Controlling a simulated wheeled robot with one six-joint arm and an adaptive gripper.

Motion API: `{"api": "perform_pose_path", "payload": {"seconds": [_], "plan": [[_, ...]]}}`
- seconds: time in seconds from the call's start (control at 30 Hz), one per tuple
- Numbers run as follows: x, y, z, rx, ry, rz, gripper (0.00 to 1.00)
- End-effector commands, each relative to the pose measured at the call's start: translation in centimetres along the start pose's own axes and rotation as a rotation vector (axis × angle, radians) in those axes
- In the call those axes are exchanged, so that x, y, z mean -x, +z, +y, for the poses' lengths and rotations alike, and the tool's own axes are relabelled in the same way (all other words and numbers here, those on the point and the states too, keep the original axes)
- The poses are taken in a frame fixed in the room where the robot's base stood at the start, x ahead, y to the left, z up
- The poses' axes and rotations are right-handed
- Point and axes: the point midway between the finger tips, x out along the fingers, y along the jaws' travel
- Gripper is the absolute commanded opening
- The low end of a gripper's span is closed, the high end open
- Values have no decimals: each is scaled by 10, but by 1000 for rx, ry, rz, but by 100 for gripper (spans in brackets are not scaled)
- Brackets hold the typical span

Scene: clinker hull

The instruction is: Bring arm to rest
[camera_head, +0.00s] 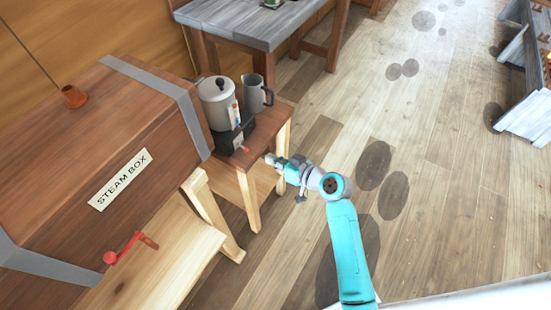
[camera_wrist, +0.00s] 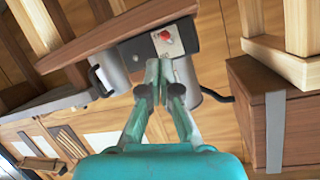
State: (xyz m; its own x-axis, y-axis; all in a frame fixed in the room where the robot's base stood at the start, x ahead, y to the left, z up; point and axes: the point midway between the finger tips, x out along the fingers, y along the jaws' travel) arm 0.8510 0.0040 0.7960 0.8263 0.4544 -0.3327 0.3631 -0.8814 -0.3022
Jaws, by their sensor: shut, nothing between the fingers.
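My gripper (camera_head: 271,159) is at the end of my teal arm, at the front right edge of a small wooden stand in the head view. In the wrist view my gripper (camera_wrist: 158,64) has its fingertips together with nothing between them. Past the fingertips is a dark appliance base with a red button (camera_wrist: 166,36). I cannot tell whether the fingertips touch the stand. My arm is stretched out over the floor, away from my body.
A small wooden stand (camera_head: 268,131) holds a grey pot (camera_head: 217,104) and a metal jug (camera_head: 257,94). The steam box (camera_head: 95,150), with a red crank (camera_head: 124,248), fills the left. A grey-topped table (camera_head: 250,22) stands behind. The plank floor (camera_head: 440,170) to the right is clear.

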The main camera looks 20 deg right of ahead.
Motion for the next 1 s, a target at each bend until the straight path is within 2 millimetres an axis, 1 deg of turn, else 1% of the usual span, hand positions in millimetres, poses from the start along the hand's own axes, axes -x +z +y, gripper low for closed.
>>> {"api": "perform_pose_path", "payload": {"seconds": [0.5,0.6,0.67,0.77,0.8,0.87,0.9,0.97,1.0], "plan": [[0,0,0,0,0,0,0],[2,6,-1,-5,9,-3,0],[6,15,-3,-13,25,-7,0],[19,39,-9,-31,71,-15,0],[27,51,-11,-39,97,-19,0],[40,69,-16,-50,139,-22,0],[50,80,-19,-55,166,-23,0],[65,95,-24,-61,205,-24,0],[76,105,-28,-65,231,-25,0]]}}
